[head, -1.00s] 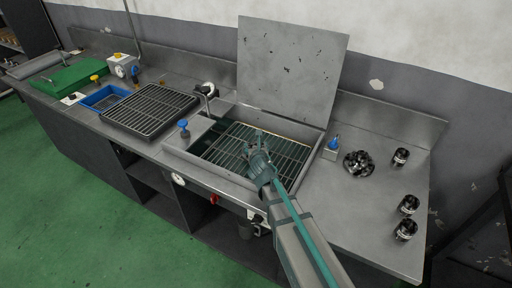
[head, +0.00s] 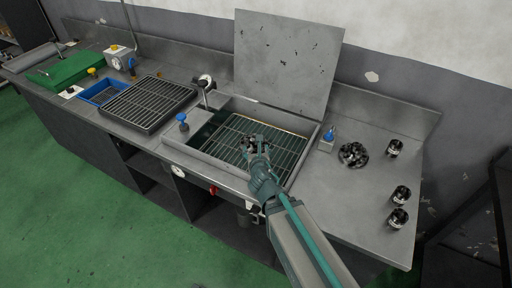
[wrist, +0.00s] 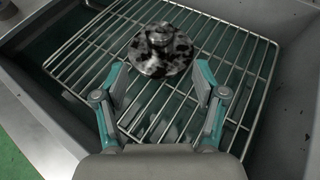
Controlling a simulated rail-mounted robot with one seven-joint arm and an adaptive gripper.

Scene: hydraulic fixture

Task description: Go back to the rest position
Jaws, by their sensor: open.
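My gripper (head: 257,157) is over the front part of the open wash basin (head: 306,165), with its arm coming in from the lower right. In the wrist view its two teal fingers (wrist: 161,84) are spread apart with nothing between them. A round, black-and-silver mottled part (wrist: 160,52) with a raised hub sits on the wire rack (wrist: 80,66), just beyond the fingertips and apart from them. In the head view this part (head: 250,142) is partly hidden by the gripper.
The basin's grey lid (head: 288,62) stands raised behind it. A similar part (head: 353,154) and several dark cylinders (head: 401,194) are on the right bench. A slatted tray (head: 148,103), blue bin (head: 103,92) and green mat (head: 78,70) lie left. A blue-knobbed valve (head: 183,122) stands beside the basin.

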